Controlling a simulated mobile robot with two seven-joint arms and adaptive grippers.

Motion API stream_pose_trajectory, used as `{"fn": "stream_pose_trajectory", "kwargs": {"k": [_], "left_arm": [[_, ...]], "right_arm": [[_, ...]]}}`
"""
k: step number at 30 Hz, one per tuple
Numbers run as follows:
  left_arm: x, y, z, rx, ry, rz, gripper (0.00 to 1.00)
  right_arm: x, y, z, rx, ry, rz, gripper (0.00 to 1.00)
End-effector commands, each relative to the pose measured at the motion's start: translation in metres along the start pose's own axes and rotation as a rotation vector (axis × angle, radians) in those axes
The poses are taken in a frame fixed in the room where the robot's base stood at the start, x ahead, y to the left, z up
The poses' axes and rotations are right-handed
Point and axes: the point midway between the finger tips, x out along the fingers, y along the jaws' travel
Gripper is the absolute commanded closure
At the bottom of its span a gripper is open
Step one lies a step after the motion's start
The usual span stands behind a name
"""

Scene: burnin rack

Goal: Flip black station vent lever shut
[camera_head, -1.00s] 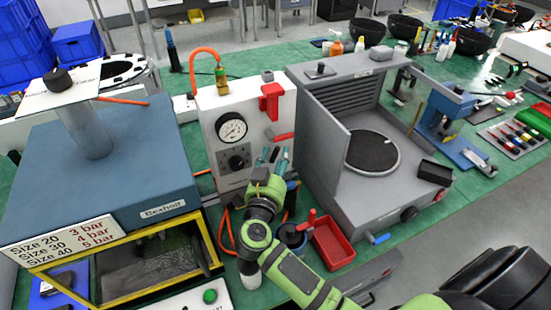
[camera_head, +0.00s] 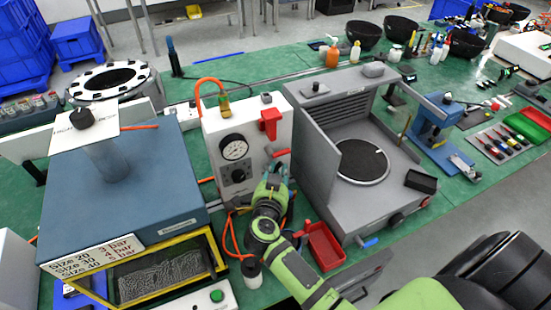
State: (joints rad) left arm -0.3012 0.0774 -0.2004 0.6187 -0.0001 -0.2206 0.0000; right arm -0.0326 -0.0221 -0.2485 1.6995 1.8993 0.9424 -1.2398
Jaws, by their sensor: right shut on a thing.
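The white station panel (camera_head: 212,140) stands mid-left, with a round gauge (camera_head: 234,148) and a black knob (camera_head: 239,174) on its face. A red lever (camera_head: 270,121) hangs near its top right, and a smaller red handle (camera_head: 280,153) sits lower on the right edge. I cannot pick out a black vent lever for certain. My right gripper (camera_head: 276,172) is at the panel's lower right, just below the smaller red handle. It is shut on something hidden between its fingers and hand. My left gripper is not in view.
A grey booth (camera_head: 312,175) with a round dark plate stands close on the right. A blue press machine (camera_head: 125,185) stands on the left. An orange hose (camera_head: 205,82) loops above the panel. A red tray (camera_head: 325,247) and a small bottle (camera_head: 251,274) flank my right arm.

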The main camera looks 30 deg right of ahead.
Motion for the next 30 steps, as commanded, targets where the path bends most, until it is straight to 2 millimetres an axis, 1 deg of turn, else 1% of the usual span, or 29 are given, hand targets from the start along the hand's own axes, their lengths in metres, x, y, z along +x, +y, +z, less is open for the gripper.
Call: {"fn": "stream_pose_trajectory", "kwargs": {"k": [1,3,7,18,24,30], "left_arm": [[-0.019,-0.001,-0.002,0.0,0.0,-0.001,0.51],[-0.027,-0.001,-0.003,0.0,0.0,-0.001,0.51],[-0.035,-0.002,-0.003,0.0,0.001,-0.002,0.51],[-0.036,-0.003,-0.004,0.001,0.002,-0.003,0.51],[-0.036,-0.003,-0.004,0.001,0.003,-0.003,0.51],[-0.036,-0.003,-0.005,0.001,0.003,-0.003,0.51]], "right_arm": [[-0.002,-0.004,-0.007,0.036,-0.028,0.01,1.0],[0.0,-0.002,-0.006,0.091,-0.064,0.021,1.0],[0.002,0.002,-0.004,0.193,-0.131,0.041,1.0],[0.008,0.011,0.0,0.457,-0.311,0.096,1.0],[0.01,0.013,0.002,0.561,-0.384,0.12,1.0],[0.01,0.015,0.003,0.63,-0.431,0.135,1.0]]}}
